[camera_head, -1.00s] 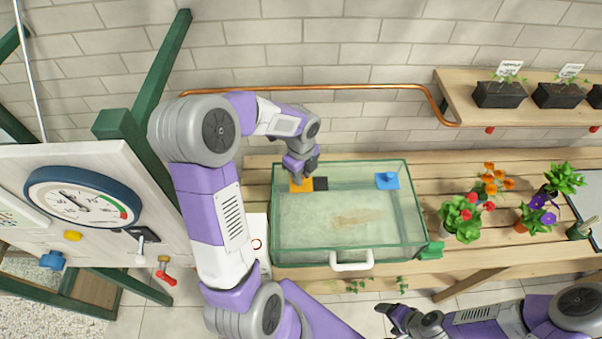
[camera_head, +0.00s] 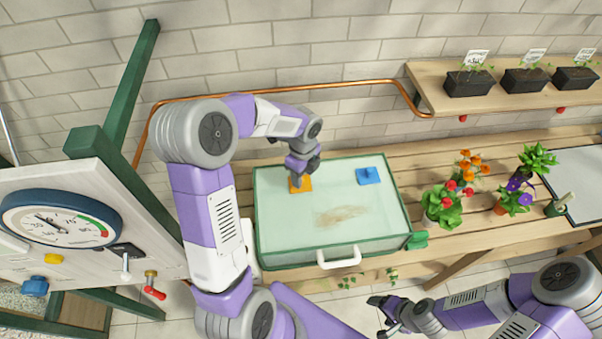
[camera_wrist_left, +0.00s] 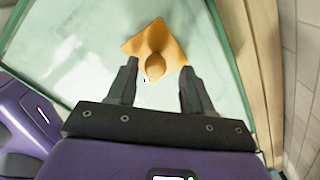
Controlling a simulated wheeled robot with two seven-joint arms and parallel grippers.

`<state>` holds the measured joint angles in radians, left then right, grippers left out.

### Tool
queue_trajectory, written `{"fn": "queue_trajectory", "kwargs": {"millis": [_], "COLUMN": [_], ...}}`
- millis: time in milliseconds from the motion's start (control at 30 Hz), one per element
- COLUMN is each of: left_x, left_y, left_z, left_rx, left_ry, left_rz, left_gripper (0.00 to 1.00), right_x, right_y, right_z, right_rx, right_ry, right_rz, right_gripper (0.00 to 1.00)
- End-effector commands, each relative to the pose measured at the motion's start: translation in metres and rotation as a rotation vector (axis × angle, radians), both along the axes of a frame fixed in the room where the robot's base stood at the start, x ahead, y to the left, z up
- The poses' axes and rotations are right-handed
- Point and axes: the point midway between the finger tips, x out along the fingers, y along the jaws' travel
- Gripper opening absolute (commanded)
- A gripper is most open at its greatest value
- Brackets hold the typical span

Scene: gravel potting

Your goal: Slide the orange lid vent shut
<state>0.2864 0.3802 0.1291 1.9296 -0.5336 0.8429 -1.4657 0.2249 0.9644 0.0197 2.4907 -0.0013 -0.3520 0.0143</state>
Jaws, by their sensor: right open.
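The orange lid vent (camera_head: 300,185) is a square plate with a round knob, on the glass lid (camera_head: 340,190) of the tank, near its back left. No dark opening shows beside it now. It also shows in the left wrist view (camera_wrist_left: 170,45). My left gripper (camera_head: 303,170) is just above the vent. In the left wrist view, its fingers (camera_wrist_left: 159,68) are apart, with the knob between or just beyond the tips; contact cannot be told. My right gripper (camera_head: 378,315) is open and empty, low in front of the bench.
A blue square vent (camera_head: 368,176) lies on the lid's back right. The tank has a white front handle (camera_head: 339,257) and a green piece (camera_head: 417,241) at its right corner. Flower pots (camera_head: 443,207) stand to the right. A gauge panel (camera_head: 62,220) stands left.

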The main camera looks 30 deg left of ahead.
Motion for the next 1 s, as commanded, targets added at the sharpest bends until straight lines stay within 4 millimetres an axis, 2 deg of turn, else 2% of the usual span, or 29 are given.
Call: {"fn": "queue_trajectory", "kwargs": {"millis": [267,600,700,1000], "left_x": [-0.001,0.000,0.000,-0.001], "left_y": [0.002,0.001,0.001,0.001], "left_z": [0.004,0.058,0.069,0.075], "left_rx": [0.002,0.002,0.002,0.000], "left_ry": [0.002,-0.002,-0.001,0.002], "left_rz": [0.002,0.000,0.000,0.001], "left_gripper": [0.51,0.51,0.51,0.51], "right_x": [0.000,0.000,0.000,0.000], "right_y": [0.000,0.000,0.000,0.000], "right_z": [0.001,0.006,0.006,0.006], "right_rx": [0.000,0.000,0.000,0.000], "right_ry": [0.000,0.000,0.000,0.000], "right_rz": [0.000,0.000,0.000,0.000], "right_gripper": [0.76,0.76,0.76,0.76]}}
